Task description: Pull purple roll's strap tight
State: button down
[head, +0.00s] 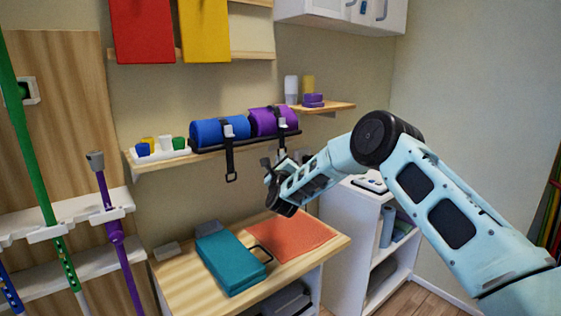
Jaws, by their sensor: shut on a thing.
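The purple roll (265,121) lies on the wall shelf, to the right of the blue roll (212,132). A black strap (281,143) with a pale buckle runs over the purple roll and hangs down its front. My gripper (273,170) is below the shelf edge at the strap's lower end. It is shut on that strap end, which is mostly hidden by the fingers. The blue roll's own strap (230,160) hangs free to the left and ends in a loop.
The shelf (158,164) also holds a white tray of small colored cups (160,149). Below are a wooden table (185,284) with a teal case (229,262) and an orange mat (290,236). A white cabinet (347,231) stands right, partly behind my arm.

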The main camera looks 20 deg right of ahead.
jog(key=shift+f+b, duration=2.65)
jog(key=shift+b, duration=0.2)
jog(key=c, duration=1.5)
grip_release()
jog(key=shift+f, duration=0.1)
jog(key=b+v, duration=0.3)
jog(key=v, duration=1.4)
jog(key=shift+s, duration=0.2)
jog(key=shift+a, duration=0.15)
